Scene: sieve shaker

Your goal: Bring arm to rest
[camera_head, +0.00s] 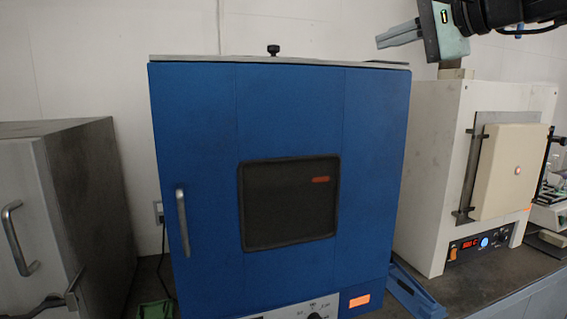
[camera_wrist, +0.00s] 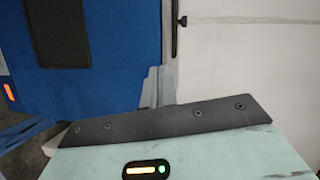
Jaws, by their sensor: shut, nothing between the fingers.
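My gripper (camera_head: 380,41) is at the upper right in the head view, raised above the right part of the blue cabinet's top and pointing left. Its grey fingers are shut together with nothing between them. In the wrist view the fingers (camera_wrist: 157,86) show past the dark edge of the gripper body, against the blue cabinet and the pale wall. My arm comes in from the upper right corner of the head view, and most of it is out of frame.
The blue cabinet (camera_head: 210,120) with a dark window fills the middle. A grey metal cabinet (camera_head: 85,190) stands left. A white oven (camera_head: 432,150) with controls stands right, under my arm. A blue object (camera_head: 415,292) lies on the dark bench (camera_head: 480,275). The wall above is clear.

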